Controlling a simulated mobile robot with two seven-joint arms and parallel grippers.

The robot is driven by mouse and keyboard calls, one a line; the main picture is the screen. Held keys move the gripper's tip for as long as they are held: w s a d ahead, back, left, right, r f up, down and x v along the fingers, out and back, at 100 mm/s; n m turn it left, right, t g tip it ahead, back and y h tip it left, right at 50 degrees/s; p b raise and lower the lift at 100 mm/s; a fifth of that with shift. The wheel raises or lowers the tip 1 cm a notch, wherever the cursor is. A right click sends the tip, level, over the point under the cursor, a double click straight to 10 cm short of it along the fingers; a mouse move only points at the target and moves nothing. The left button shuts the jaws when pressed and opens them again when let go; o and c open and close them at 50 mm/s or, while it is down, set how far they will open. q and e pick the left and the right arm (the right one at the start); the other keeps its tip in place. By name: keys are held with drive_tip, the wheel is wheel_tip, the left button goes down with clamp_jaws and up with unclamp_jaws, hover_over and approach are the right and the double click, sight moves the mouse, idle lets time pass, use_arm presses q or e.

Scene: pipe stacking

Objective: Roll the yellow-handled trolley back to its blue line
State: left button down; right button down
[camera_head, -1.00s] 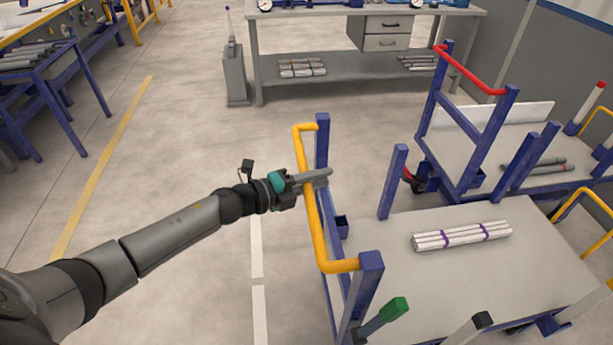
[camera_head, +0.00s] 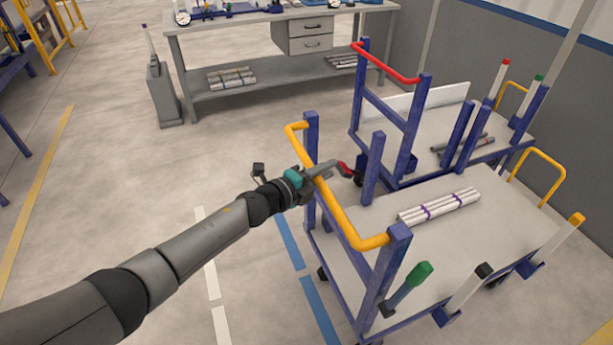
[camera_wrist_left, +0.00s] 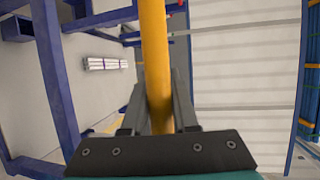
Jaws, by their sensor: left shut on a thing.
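The yellow-handled trolley has blue posts and a grey deck (camera_head: 465,245). It stands right of centre in the head view. My left gripper (camera_head: 328,170) is shut on its yellow handle (camera_head: 345,222), on the far half of the bar. In the left wrist view the handle (camera_wrist_left: 154,60) runs between the fingers (camera_wrist_left: 158,105). A blue line (camera_head: 289,240) lies on the floor along the trolley's left, handle side, in two dashes. The trolley stands close to the line's right; its wheels are mostly hidden. My right gripper is out of view.
A white pipe bundle (camera_head: 440,207) lies on the deck. A red-handled trolley (camera_head: 388,62) stands close behind. A grey workbench (camera_head: 225,95) and a grey bin (camera_head: 163,95) stand at the back. The floor left of the white dashed line (camera_head: 211,280) is open.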

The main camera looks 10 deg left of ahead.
use_arm(q)
drive_tip(key=shift+w+d, duration=0.45)
drive_tip(key=shift+d, duration=0.25)
drive_tip(key=shift+w+d, duration=0.4)
drive_tip(key=shift+d, duration=0.25)
drive_tip(key=c, duration=0.7)
unclamp_jaws()
drive_tip(key=shift+s+a, duration=0.1)
drive_tip(key=shift+p+v, duration=1.5)
drive_tip(key=shift+v, duration=6)
